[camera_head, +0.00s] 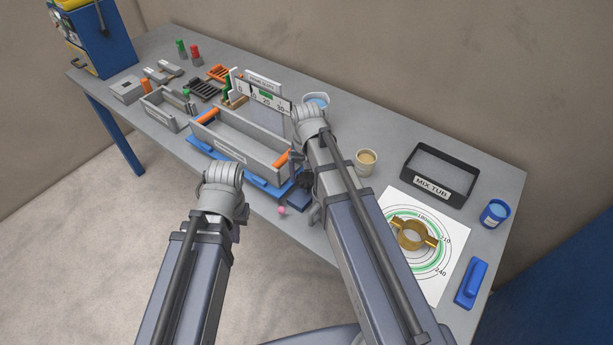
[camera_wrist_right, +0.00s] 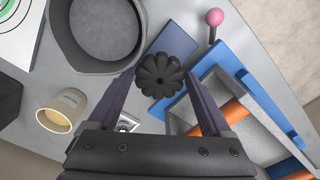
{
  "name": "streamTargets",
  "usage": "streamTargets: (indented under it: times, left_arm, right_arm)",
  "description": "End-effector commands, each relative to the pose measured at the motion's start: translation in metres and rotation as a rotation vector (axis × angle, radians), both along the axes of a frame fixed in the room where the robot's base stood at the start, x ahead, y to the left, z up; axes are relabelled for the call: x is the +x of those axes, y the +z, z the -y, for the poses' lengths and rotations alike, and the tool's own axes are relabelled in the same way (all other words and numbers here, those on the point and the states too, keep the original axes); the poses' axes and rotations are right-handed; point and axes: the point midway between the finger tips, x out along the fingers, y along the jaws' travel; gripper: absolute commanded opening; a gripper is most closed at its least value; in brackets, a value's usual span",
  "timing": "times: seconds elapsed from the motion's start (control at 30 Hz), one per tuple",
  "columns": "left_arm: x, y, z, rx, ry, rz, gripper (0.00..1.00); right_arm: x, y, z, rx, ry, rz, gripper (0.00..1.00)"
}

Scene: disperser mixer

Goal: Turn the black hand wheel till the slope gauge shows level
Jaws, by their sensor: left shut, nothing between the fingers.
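The black hand wheel (camera_wrist_right: 162,77) with a scalloped rim is between the spread fingers of my right gripper (camera_wrist_right: 162,74) in the right wrist view. A fingertip lies close by each side of it; I cannot tell whether they press on it.
A grey tray (camera_head: 222,140) with orange ends sits on a blue base behind my left wrist. A pink-knobbed lever (camera_wrist_right: 214,18) stands near the wheel. A grey round container (camera_wrist_right: 64,42), a beige cup (camera_head: 366,163) and the mix tub frame (camera_head: 471,182) are nearby.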

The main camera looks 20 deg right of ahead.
Motion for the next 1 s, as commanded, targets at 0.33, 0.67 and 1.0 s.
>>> streamTargets:
  times: [0.33,0.67,1.0]
  left_arm:
    - [0.0000,0.0000,0.0000,0.000,0.000,0.000,0.00]
    - [0.0000,-0.0001,0.0000,0.000,0.000,0.000,0.00]
    - [0.0000,-0.0001,0.0000,0.000,0.000,0.000,0.00]
  right_arm:
    - [0.0000,0.0000,0.0000,0.000,0.000,0.000,0.42]
    - [0.0000,-0.0001,0.0000,0.000,0.003,0.000,0.18]
    - [-0.0001,-0.0001,0.0003,0.000,0.138,0.000,0.18]
